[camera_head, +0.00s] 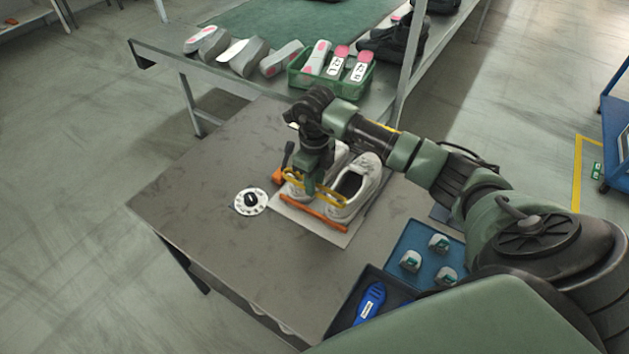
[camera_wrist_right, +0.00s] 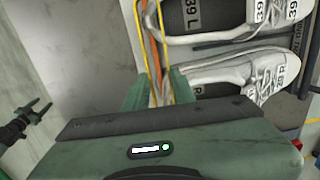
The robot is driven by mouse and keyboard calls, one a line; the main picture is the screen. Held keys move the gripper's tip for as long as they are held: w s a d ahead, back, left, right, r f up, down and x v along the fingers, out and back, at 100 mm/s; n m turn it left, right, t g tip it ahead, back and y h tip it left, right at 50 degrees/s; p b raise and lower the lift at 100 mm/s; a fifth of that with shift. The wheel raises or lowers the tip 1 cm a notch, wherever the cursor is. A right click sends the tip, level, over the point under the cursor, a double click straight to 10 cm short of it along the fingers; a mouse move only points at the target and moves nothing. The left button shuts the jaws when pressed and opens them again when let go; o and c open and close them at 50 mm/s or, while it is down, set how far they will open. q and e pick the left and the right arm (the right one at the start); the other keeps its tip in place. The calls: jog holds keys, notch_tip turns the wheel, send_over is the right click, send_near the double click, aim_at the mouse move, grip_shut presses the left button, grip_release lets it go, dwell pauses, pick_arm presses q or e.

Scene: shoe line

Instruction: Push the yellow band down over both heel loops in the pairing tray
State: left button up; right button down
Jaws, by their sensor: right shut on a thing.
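The pairing tray (camera_head: 332,234) lies on the grey table and holds two white shoes, heels toward me. The right-hand shoe (camera_head: 359,190) shows well in the head view. My gripper partly covers the left-hand shoe (camera_head: 297,189). In the wrist view they are the L shoe (camera_wrist_right: 212,18) and the R shoe (camera_wrist_right: 225,82). My right gripper (camera_head: 311,190) points down at the heel end, shut on the yellow band (camera_head: 328,197). The band stretches across both heels; the wrist view shows it running past the fingers (camera_wrist_right: 160,92). Whether it surrounds the heel loops is hidden. My left gripper is out of view.
An orange bar (camera_head: 314,212) runs along the tray's heel end. A white dial (camera_head: 251,201) lies left of the tray. A blue tray (camera_head: 411,245) with small grey pieces and a dark tray (camera_head: 345,313) with a blue item sit nearer me. The table's left part is clear.

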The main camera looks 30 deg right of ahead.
jog(key=c, duration=1.1)
grip_release()
jog(key=shift+r, duration=0.1)
notch_tip(320, 180, up, 9)
jog(key=p, duration=0.6)
